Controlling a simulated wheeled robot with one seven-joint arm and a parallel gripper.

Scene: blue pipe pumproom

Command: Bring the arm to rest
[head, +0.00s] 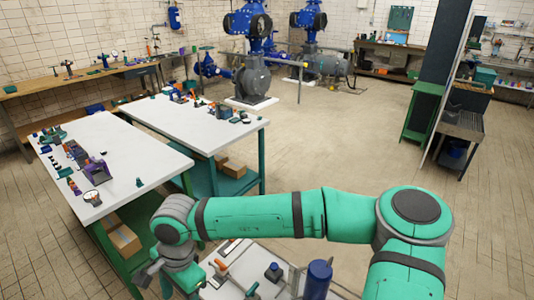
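My arm is green with grey joints and reaches from the lower right across the bottom of the head view to the left. Its wrist bends down at the lower left. My gripper (147,274) is small and partly hidden at the wrist end, beside the near white table (117,143). I cannot tell whether its fingers are open or shut, and no held thing can be made out.
A low white surface (240,248) below my arm bears a blue cylinder (318,278) and small tools. A second white table (200,128) stands behind the near one; both carry small parts. Blue pumps (248,22) stand at the back. The middle floor (330,140) is clear.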

